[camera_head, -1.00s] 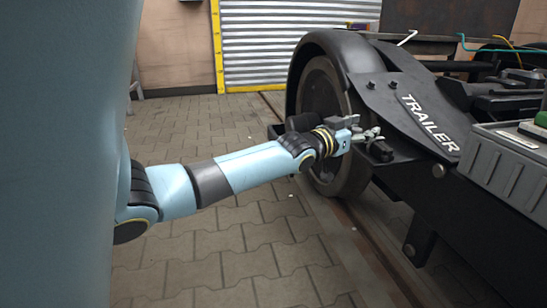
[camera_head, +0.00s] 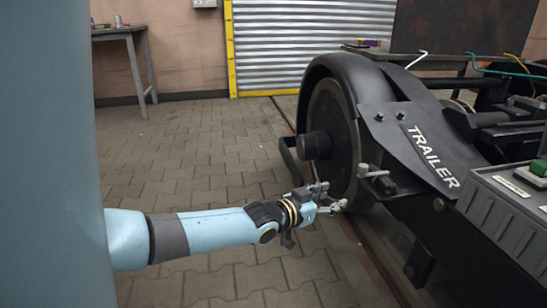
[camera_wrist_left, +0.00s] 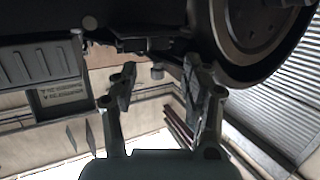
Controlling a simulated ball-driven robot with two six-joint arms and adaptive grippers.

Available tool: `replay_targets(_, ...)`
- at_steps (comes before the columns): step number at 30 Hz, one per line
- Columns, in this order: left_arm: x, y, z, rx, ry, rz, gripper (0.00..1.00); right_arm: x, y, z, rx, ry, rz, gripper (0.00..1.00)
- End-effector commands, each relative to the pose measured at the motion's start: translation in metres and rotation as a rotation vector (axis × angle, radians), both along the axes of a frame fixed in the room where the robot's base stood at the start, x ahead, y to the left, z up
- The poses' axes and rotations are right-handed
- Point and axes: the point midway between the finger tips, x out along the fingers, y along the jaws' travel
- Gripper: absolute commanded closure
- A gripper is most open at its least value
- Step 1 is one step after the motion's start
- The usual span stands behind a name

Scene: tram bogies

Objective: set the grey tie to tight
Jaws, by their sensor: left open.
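A small grey lever (camera_head: 374,172), which looks like the grey tie, sits on a dark bracket at the near side of the black TRAILER bogie (camera_head: 425,150). It lies roughly flat in the head view; I cannot tell its setting. My left gripper (camera_head: 335,206) is open and empty, below and left of the lever, apart from it. In the left wrist view, the two fingers (camera_wrist_left: 160,88) stand spread under the dark bogie frame. A small grey stub (camera_wrist_left: 157,72) shows between their tips; I cannot tell whether it is part of the tie. My right gripper is out of view.
A wheel (camera_head: 330,130) with a dark hub stands behind my left gripper. A grey box (camera_head: 505,205) with a green button is at the right. The paved floor (camera_head: 190,170) at left is clear.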

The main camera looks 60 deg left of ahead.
Motion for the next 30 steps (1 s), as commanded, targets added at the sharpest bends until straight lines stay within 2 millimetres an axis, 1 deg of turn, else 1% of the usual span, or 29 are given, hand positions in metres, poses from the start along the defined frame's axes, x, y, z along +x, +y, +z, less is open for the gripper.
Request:
replay_targets(1, -0.006, 0.0, -0.001, 0.001, 0.025, 0.007, 0.52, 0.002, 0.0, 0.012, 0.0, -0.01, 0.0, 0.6)
replay_targets(8, -0.041, 0.001, -0.038, 0.012, 0.17, 0.034, 0.52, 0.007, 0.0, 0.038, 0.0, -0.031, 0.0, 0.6)
replay_targets(15, -0.083, -0.003, -0.071, 0.02, 0.311, 0.053, 0.52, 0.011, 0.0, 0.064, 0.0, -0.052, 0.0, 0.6)
replay_targets(24, -0.137, -0.011, -0.105, 0.027, 0.47, 0.067, 0.52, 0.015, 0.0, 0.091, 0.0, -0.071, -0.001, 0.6)
replay_targets(30, -0.162, -0.015, -0.119, 0.029, 0.541, 0.07, 0.52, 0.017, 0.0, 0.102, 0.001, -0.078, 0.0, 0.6)
